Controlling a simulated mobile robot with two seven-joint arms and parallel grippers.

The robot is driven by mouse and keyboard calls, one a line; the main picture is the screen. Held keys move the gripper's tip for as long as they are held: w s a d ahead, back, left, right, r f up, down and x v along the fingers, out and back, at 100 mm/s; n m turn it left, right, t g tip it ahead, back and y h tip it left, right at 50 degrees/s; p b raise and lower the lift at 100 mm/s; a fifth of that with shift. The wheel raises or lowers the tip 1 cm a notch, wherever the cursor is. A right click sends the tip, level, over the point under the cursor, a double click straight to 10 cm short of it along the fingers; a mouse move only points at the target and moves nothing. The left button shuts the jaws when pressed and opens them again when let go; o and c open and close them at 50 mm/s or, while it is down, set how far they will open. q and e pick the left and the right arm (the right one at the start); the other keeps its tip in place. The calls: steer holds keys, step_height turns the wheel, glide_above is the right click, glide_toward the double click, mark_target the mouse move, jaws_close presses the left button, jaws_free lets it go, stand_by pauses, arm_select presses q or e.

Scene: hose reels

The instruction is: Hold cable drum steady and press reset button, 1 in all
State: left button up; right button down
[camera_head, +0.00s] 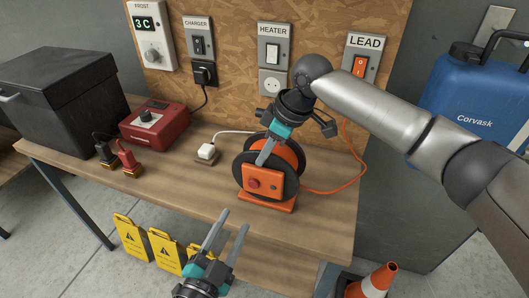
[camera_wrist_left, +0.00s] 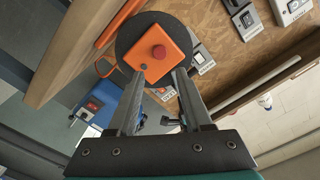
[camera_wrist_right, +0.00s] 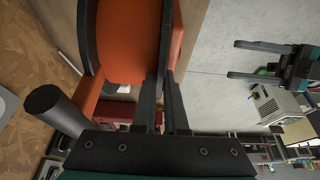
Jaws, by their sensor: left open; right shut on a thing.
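The cable drum (camera_head: 289,152) is an orange reel with black flanges, standing upright on the wooden bench. Its front orange plate carries the red reset button (camera_head: 254,183), which also shows in the left wrist view (camera_wrist_left: 158,51). My right gripper (camera_head: 263,157) reaches down from above and is shut on the drum's front black flange; the right wrist view shows its fingers around the rim (camera_wrist_right: 165,45). My left gripper (camera_head: 232,218) is open and empty, in front of and below the drum, apart from it. In the left wrist view its fingers point toward the button plate.
An orange cable (camera_head: 335,190) runs from the drum to the LEAD switch (camera_head: 361,66). A white plug block (camera_head: 207,153), red charger box (camera_head: 154,123) and black case (camera_head: 63,92) stand left. Yellow signs (camera_head: 165,248) and a cone (camera_head: 377,281) stand on the floor.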

arm_select(q)
jaws_close()
stand_by(0.3)
stand_by(1.4)
